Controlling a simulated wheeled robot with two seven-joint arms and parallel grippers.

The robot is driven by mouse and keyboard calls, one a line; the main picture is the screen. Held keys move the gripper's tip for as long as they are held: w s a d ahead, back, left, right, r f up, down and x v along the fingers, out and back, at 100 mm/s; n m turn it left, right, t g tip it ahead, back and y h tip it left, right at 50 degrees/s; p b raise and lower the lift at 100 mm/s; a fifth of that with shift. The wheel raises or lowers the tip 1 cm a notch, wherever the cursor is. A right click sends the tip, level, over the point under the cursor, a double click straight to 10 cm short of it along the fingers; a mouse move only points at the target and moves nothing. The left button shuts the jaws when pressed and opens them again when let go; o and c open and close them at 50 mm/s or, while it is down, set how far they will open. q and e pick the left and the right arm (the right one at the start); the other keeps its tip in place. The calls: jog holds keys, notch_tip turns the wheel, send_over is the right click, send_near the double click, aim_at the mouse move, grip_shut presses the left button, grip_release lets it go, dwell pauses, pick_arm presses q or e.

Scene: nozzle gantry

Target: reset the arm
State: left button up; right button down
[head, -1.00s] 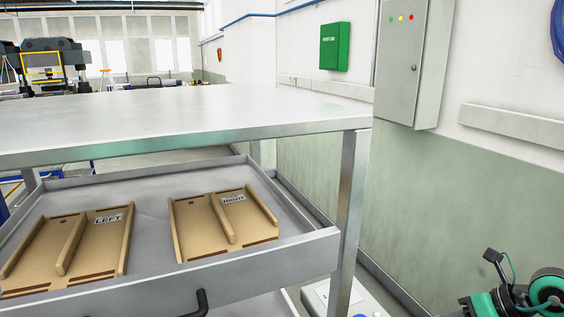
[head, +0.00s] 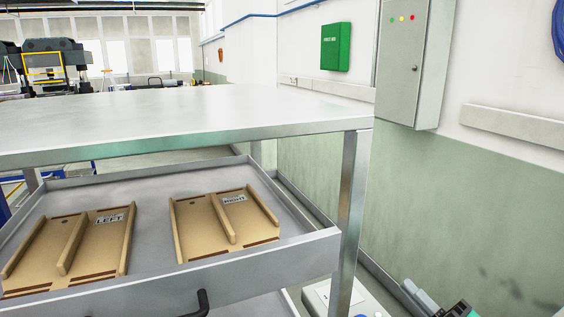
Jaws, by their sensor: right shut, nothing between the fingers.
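My right gripper (head: 422,297) shows only in part at the bottom right edge of the head view. Its grey fingers are shut with nothing between them, and a bit of green arm shows beside them. It is apart from the workbench and the drawer, to the right of the bench leg. The rest of the right arm is out of the picture. My left gripper is not in view.
A metal bench (head: 200,112) stands ahead, with a bare top. Its open drawer (head: 262,250) holds two wooden trays, labelled LEFT (head: 92,262) and RIGHT (head: 198,247). A grey cabinet (head: 408,75) and a green box (head: 335,47) hang on the wall.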

jog(key=s+d+f+m+g+h, duration=0.2)
jog(key=s+d+f+m+h, duration=0.1)
jog(key=f+m+h, duration=0.6)
jog(key=s+d+f+m+g+h, duration=0.2)
jog(key=d+f+m+h, duration=0.2)
jog(key=f+m+h, duration=0.5)
jog(key=s+a+f+m+g+y, duration=0.2)
jog(key=s+a+f+g+y, duration=0.25)
jog(key=s, duration=0.45)
jog(key=s+a+f+m+g+y, duration=0.1)
jog(key=s+a+f+m+g, duration=0.25)
jog(key=s+f+g, duration=0.45)
notch_tip(320, 180, down, 30)
jog(key=s+n, duration=0.1)
jog(key=s, duration=0.1)
jog(key=s+d+f, duration=0.3)
jog(key=s+f, duration=1.5)
jog(key=f, duration=0.2)
jog(key=shift+s+f, duration=0.15)
jog(key=shift+s, duration=0.2)
jog(key=shift+g, duration=0.25)
